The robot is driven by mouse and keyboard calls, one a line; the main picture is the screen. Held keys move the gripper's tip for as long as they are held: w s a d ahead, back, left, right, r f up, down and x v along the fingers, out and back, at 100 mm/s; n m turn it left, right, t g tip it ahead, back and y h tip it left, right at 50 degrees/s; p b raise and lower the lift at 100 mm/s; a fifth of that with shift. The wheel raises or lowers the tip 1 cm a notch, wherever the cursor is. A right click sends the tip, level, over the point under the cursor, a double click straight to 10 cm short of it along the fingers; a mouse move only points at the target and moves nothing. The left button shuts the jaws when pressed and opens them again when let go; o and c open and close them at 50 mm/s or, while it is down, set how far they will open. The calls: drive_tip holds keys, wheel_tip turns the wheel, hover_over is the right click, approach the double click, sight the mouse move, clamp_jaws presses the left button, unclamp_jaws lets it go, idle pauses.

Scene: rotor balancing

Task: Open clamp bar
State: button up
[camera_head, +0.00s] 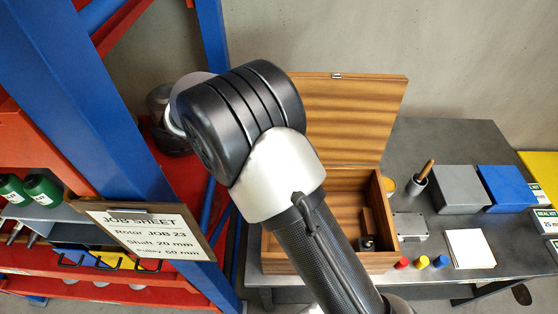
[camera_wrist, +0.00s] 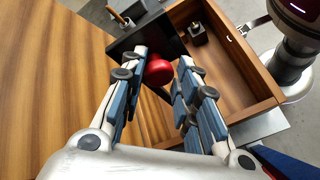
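A dark bar (camera_wrist: 152,38) with a round red knob (camera_wrist: 158,71) shows at the wooden box in the wrist view. I take it for the clamp bar, though its ends and hinge are partly hidden. My gripper (camera_wrist: 163,64) is open, its two blue-padded fingers spread apart. The red knob shows between the fingertips, closer to the left finger; I cannot tell whether it touches. In the head view my arm covers the gripper, the knob and the bar.
The wooden box (camera_head: 378,262) stands on the grey table (camera_head: 455,145) with its lid (camera_head: 355,110) raised. A small dark block (camera_wrist: 197,34) lies inside. A brush cup (camera_head: 417,186), grey block (camera_head: 459,190), blue block (camera_head: 507,189) and white card (camera_head: 470,249) are to the right.

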drive_tip(key=shift+o, duration=0.9)
drive_tip(key=shift+s+a+f, duration=0.15)
drive_tip(key=shift+a+f, duration=0.05)
drive_tip(key=shift+f, duration=0.3)
drive_tip(key=shift+r, duration=0.2)
drive_tip(key=v, duration=0.7)
drive_tip(key=shift+a+r, duration=0.2)
